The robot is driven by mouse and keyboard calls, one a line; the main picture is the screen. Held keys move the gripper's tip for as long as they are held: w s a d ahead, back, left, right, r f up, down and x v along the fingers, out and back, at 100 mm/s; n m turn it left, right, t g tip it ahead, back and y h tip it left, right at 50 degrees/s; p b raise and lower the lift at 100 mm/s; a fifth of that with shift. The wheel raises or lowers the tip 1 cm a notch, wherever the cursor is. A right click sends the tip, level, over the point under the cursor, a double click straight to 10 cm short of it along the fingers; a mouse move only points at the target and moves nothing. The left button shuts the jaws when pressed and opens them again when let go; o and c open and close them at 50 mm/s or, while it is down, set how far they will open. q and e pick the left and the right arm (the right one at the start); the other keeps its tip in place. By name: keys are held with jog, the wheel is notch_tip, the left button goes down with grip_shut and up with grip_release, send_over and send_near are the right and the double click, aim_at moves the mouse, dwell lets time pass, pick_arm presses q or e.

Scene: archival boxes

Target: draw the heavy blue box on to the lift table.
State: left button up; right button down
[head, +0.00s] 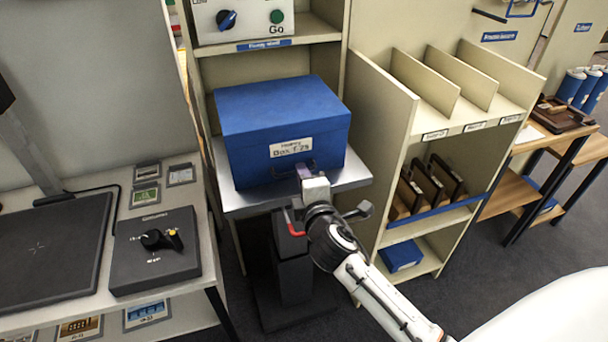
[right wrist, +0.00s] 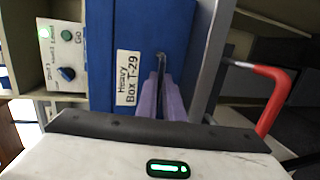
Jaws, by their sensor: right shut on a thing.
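The heavy blue box (head: 250,155) with a "Box T-29" label stands on the metal top of the lift table (head: 345,177), in front of the shelf unit. Its front lies near the table's front edge; where its rear rests is hidden. My right gripper (head: 304,174) is at the lower front of the box, shut on its handle. In the right wrist view, the purple fingers (right wrist: 162,98) close on the handle below the label on the box (right wrist: 128,35). My left gripper is not in view.
A control box (head: 240,18) with a blue knob and green Go button sits on the shelf above. A cream rack (head: 385,120) stands close on the right. A desk with a black knob unit (head: 155,265) is at left. The lift table has a red lever (right wrist: 265,95).

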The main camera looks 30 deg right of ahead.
jog(key=shift+f, duration=0.25)
jog(key=c, duration=1.8)
grip_release()
jog(key=shift+r, duration=0.15)
jog(key=shift+s, duration=0.1)
jog(key=v, duration=1)
jog(key=shift+s+a, duration=0.1)
